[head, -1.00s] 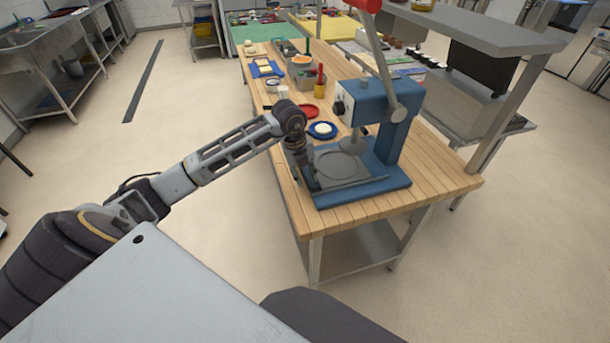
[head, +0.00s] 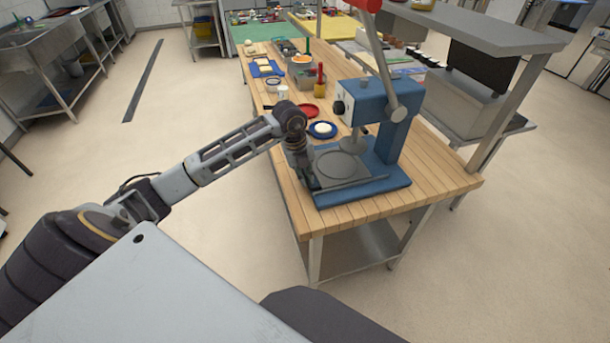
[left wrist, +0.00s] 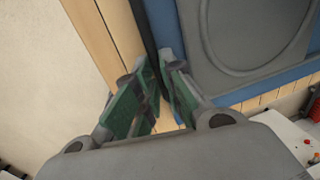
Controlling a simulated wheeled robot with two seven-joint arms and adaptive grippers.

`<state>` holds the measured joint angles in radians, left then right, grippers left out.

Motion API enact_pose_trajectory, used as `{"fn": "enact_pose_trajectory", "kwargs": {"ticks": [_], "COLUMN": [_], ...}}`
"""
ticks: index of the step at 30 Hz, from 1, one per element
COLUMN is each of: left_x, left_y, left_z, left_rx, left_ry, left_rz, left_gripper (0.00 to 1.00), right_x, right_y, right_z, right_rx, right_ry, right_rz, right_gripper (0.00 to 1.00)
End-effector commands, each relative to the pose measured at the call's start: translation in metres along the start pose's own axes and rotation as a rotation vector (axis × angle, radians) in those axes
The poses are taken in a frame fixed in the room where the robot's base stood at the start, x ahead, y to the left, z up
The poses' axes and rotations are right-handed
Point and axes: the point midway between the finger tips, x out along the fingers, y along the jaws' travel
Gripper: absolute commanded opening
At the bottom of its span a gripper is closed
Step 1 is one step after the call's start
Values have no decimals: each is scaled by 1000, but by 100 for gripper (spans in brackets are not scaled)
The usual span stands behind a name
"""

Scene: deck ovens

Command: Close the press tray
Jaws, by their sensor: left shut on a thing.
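The press (head: 371,103) is a blue machine with a long grey lever on the wooden bench. Its grey tray (head: 376,172), with a round plate (head: 341,166) on top, lies low over the blue base, partly out toward the front. My left gripper (head: 309,184) is at the tray's left edge, its fingers small and mostly hidden in the head view. In the left wrist view, the green finger pads (left wrist: 154,100) are closed around a dark strip along the edge of the grey tray (left wrist: 196,50). My right gripper is not in view.
A grey shelf (head: 487,28) overhangs at right. The floor left of the bench is clear.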

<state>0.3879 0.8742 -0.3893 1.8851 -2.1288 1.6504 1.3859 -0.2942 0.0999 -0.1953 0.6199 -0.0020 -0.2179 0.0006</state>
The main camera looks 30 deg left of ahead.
Motion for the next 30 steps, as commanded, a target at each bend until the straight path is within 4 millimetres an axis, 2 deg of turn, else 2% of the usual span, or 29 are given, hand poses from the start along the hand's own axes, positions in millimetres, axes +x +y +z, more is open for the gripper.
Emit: {"fn": "enact_pose_trajectory", "kwargs": {"ticks": [22, 30], "left_x": [8, 9], "left_y": [-46, -52], "left_z": [0, -1], "left_rx": [-1, -2], "left_ry": [1, 0], "left_rz": [-3, -5], "left_gripper": [0, 0], "right_x": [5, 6], "right_y": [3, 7], "right_z": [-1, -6], "right_rx": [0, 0], "right_ry": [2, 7], "right_rz": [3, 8], "right_gripper": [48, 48]}}
